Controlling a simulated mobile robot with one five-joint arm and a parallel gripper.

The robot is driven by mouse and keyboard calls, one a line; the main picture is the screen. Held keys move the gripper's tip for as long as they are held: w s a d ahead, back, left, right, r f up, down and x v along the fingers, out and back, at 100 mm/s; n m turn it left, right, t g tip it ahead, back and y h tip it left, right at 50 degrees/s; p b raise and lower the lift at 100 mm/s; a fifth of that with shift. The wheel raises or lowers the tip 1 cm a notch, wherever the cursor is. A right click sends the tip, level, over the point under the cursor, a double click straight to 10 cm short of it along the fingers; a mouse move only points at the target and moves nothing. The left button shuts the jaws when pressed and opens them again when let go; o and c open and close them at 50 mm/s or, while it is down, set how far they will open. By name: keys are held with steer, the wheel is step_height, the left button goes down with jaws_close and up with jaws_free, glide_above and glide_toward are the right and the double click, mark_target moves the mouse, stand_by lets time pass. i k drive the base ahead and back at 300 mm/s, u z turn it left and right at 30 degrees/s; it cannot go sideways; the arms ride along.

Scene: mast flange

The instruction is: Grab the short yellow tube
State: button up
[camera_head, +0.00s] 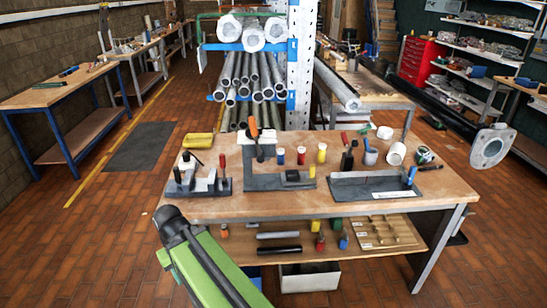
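A small upright yellow tube (321,154) with a pale top stands on the workbench top, at the right end of a row with a red tube (301,156) and a blue tube (281,157). A second small yellow piece (316,226) stands on the bench's lower shelf, near red, blue and green pieces. I cannot tell from this view which of the two is the short tube. No gripper fingers show. A green and black part at the lower left looks like my own arm.
The wooden workbench (440,187) carries dark metal fixtures, a yellow box (198,140) and white cylinders. A rack of grey pipes (250,75) stands behind it. A black mast with a flange (490,147) juts in at right. Brick floor is open at left.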

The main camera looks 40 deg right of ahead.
mark_target(321, 153)
steer(key=z, duration=0.25)
steer(key=k, duration=0.1)
steer(key=u, duration=3.3)
steer(key=k, duration=2.5)
steer(key=z, duration=1.25)
